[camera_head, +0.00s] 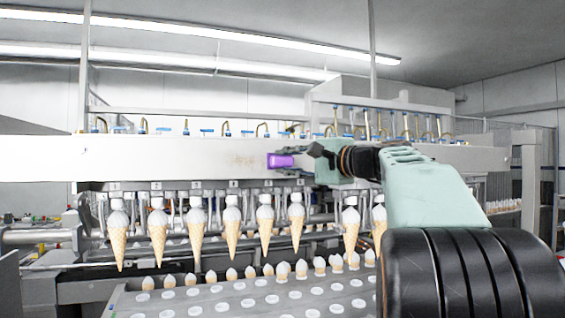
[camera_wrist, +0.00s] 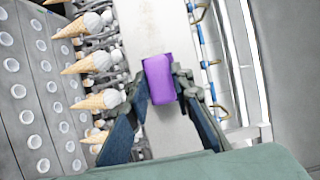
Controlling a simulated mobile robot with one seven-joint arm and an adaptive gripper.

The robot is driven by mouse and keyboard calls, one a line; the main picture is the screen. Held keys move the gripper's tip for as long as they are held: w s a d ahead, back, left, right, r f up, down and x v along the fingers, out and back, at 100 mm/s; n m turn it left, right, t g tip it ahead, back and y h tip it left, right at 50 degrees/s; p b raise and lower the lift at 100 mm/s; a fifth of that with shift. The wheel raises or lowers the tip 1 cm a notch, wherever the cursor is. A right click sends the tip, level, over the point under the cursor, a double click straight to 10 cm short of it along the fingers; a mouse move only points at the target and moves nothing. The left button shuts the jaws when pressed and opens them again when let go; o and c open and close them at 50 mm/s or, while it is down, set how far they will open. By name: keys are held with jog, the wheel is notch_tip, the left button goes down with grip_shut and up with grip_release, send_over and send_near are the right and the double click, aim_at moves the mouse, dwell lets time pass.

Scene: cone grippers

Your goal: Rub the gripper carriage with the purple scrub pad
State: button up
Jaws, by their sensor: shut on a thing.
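The gripper carriage (camera_head: 180,152) is a long pale beam running across the machine in the head view. A faint brownish smudge (camera_head: 243,160) shows on its face just left of the pad. The purple scrub pad (camera_head: 281,161) is in front of the beam's face, held in my gripper (camera_head: 300,160). In the wrist view, my gripper (camera_wrist: 166,88) has one finger on each side of the pad (camera_wrist: 159,78), and the pale carriage (camera_wrist: 138,25) lies behind it. I cannot tell whether the pad touches the beam.
Several ice cream cones (camera_head: 197,222) hang in a row below the beam. A tray with round holes (camera_head: 240,298) lies under them. Brass-coloured and blue fittings (camera_head: 226,128) stand along the beam's top. The beam's face to the left is clear.

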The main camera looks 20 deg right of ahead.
jog(key=shift+a+b, duration=1.65)
jog(key=shift+a, duration=5.25)
jog(key=shift+s+f+b, duration=0.1)
jog(key=shift+s+b, duration=1)
jog(key=shift+s, duration=1.75)
jog(key=shift+s, duration=0.1)
jog(key=s+b, duration=0.1)
jog(key=s, duration=0.2)
jog(key=shift+r, duration=0.2)
